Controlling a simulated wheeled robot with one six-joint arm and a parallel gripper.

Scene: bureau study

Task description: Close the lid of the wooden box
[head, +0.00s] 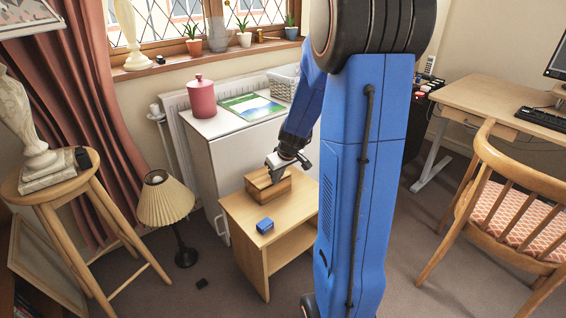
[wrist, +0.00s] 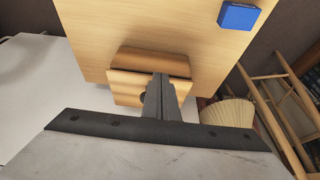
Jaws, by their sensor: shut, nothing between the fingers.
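The wooden box (head: 266,196) sits on the small light wood table, below my gripper (head: 277,169) in the head view. In the wrist view the box (wrist: 128,84) is under my fingers, with a dark band across its side nearer the blue object. My gripper (wrist: 161,80) is shut and empty, its fingertips over the box and pointing down at it. I cannot tell whether the tips touch the box. The fingers hide part of its top, and the lid's exact angle is not clear.
A small blue box (head: 265,226) lies on the table (head: 238,217) near its front edge; bare tabletop surrounds it. A white cabinet (head: 228,160) with a red canister (head: 201,98) stands behind. A pleated lamp (head: 165,200) stands left, a wooden chair (head: 500,200) right.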

